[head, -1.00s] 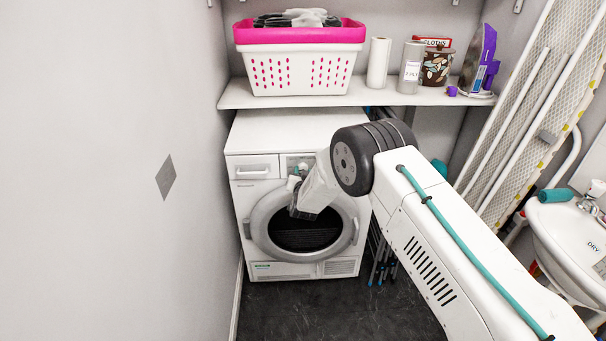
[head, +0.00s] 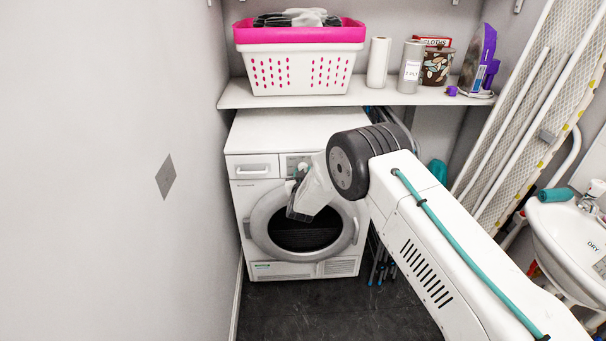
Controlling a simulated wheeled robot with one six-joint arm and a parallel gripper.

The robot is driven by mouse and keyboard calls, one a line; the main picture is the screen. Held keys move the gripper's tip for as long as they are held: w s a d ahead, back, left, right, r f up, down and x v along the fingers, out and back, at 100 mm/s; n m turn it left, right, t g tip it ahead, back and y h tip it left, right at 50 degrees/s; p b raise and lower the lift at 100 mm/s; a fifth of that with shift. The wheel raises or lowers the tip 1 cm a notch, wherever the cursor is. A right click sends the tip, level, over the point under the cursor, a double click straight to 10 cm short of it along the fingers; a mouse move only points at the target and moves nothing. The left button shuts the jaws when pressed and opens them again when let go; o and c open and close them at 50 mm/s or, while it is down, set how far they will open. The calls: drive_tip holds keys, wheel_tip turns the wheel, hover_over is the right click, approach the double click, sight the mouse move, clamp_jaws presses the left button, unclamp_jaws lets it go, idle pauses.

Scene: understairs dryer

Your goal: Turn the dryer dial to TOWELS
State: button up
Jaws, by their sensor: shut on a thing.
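The white dryer (head: 263,272) stands under the shelf with its round dark door (head: 305,232) shut. Its dial (head: 303,168) sits on the control panel at the top, right of the drawer with a handle (head: 255,169). My gripper (head: 299,176) is at the dial, shut on it, seen small and from behind. My wrist hides the right part of the panel. The dial's markings, the TOWELS label and the pointer are too small or hidden to read.
A shelf (head: 240,98) above holds a pink and white basket (head: 300,70), a paper roll (head: 378,62), tins and a purple iron (head: 480,60). A wall is close on the left. An ironing board (head: 530,100) and a sink (head: 570,232) are on the right.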

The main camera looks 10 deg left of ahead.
drive_tip(key=o, duration=1)
drive_tip(key=shift+s+d+r, duration=0.1)
drive_tip(key=shift+s, duration=1.2)
drive_tip(key=shift+s+d+r, duration=0.1)
drive_tip(key=shift+s+d, duration=0.05)
drive_tip(key=shift+s, duration=1.15)
drive_tip(key=shift+s+d+r, duration=0.1)
drive_tip(key=shift+s, duration=1.2)
